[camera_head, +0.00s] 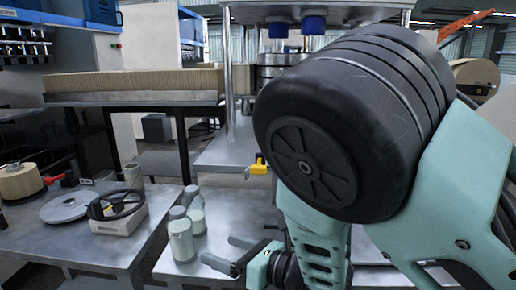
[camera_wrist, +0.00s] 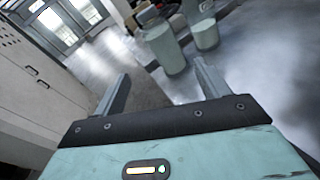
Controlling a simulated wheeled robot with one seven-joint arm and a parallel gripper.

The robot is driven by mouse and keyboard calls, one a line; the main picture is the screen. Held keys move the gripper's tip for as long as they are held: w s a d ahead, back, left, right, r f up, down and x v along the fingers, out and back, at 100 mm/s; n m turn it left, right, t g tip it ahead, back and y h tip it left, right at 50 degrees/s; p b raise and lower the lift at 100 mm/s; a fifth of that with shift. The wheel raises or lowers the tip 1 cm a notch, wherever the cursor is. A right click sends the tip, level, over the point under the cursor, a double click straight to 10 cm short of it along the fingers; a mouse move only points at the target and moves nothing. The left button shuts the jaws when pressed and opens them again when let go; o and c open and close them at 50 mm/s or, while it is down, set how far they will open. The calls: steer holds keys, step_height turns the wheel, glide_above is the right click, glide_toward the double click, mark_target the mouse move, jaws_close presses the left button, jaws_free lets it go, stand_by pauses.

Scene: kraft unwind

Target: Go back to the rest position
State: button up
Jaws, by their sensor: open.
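My gripper (camera_head: 230,253) is at the end of my teal arm, low in the middle of the head view, over or in front of the metal table (camera_head: 164,262). Its two fingers are apart with nothing between them. In the wrist view my gripper (camera_wrist: 160,90) also shows two spread grey fingers with empty space between. Several pale green canisters (camera_head: 181,240) stand on the table just left of and behind the gripper. Two of them (camera_wrist: 165,48) show beyond the fingertips in the wrist view. My large black arm joint hides much of the right of the head view.
A handwheel on a white box (camera_head: 118,212), a grey disc (camera_head: 68,207) and a brown roll (camera_head: 20,182) lie on the left table. A stack of brown sheets (camera_head: 135,82) sits on a rack behind. A yellow part (camera_head: 257,166) hangs on the machine's metal shelf (camera_head: 225,157).

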steer(key=shift+w+d+r+m+t+h, duration=0.1)
steer(key=shift+w+d+m+t+h, duration=0.1)
steer(key=shift+m, duration=0.3)
steer(key=shift+w+d+r+m+t+h, duration=0.1)
steer(key=shift+w+m+h, duration=0.1)
steer(key=shift+m, duration=0.3)
steer(key=d+m+h, duration=0.1)
steer(key=m, duration=0.2)
steer(key=d+m+h, duration=0.1)
steer(key=m, duration=0.2)
steer(key=w+d+m+h, duration=0.1)
steer(key=m+h, duration=0.1)
steer(key=m, duration=0.1)
steer(key=shift+w+d+r+t+p, duration=0.1)
steer(key=shift+d+r+t+p, duration=0.1)
steer(key=shift+t+p, duration=0.2)
steer(key=s+d+r+m+g+h, duration=0.2)
steer(key=s+d+m, duration=0.3)
steer(key=s+m, duration=0.3)
steer(key=s+d+r+m+g+h+p, duration=0.1)
steer(key=s+d+m+g+h, duration=0.3)
steer(key=m, duration=0.6)
steer(key=s+d+r+m+g+h+p, duration=0.1)
steer(key=s+d+r+m+g+h, duration=0.2)
steer(key=s+d+m, duration=0.4)
steer(key=s+m, duration=0.1)
steer(key=s, duration=0.3)
steer(key=shift+s+d+r+m+h, duration=0.25)
steer(key=shift+s+r+m+h, duration=0.05)
steer(key=shift+r+m+h, duration=0.1)
